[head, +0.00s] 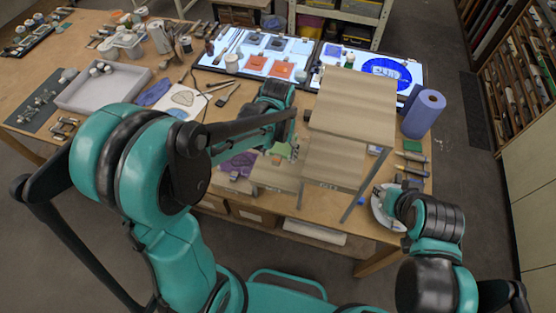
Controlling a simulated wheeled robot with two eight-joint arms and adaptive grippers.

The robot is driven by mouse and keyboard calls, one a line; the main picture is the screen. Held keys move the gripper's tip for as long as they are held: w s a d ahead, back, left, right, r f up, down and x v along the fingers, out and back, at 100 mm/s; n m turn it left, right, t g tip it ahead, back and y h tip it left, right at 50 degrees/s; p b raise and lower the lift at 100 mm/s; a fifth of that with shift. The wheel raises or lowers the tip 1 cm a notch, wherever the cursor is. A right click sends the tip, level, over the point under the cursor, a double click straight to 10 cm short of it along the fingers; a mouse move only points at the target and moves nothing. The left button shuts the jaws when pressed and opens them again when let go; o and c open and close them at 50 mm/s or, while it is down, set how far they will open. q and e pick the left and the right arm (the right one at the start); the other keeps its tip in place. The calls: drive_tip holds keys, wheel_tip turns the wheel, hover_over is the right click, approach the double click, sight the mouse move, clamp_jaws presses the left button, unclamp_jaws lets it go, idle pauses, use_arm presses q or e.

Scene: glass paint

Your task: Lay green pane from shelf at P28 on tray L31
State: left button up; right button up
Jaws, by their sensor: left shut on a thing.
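A wooden rack with stacked shelf boards (352,98) stands on the bench right of centre. A lower board (333,160) has a small label on its front edge, too small to read surely. A small green pane (280,149) shows at the rack's left side. My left gripper (291,149) is beside the rack, shut on what looks like this green pane; its fingers are partly hidden. My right gripper (381,194) is low at the right, over a white round dish (386,219); its jaws are too small to judge. I cannot tell which tray is L31.
Lit panels (258,56) with orange and grey pieces lie at the back, beside one with a blue round design (387,72). A blue paper roll (424,113) stands right of the rack. A grey tray (104,87) and brushes occupy the left bench.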

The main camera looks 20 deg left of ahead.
sight(278, 155)
use_arm(q)
wheel_tip(278, 155, up, 3)
drive_tip(key=shift+r+p, duration=1)
drive_tip(key=shift+r, duration=0.3)
drive_tip(key=shift+f, duration=0.1)
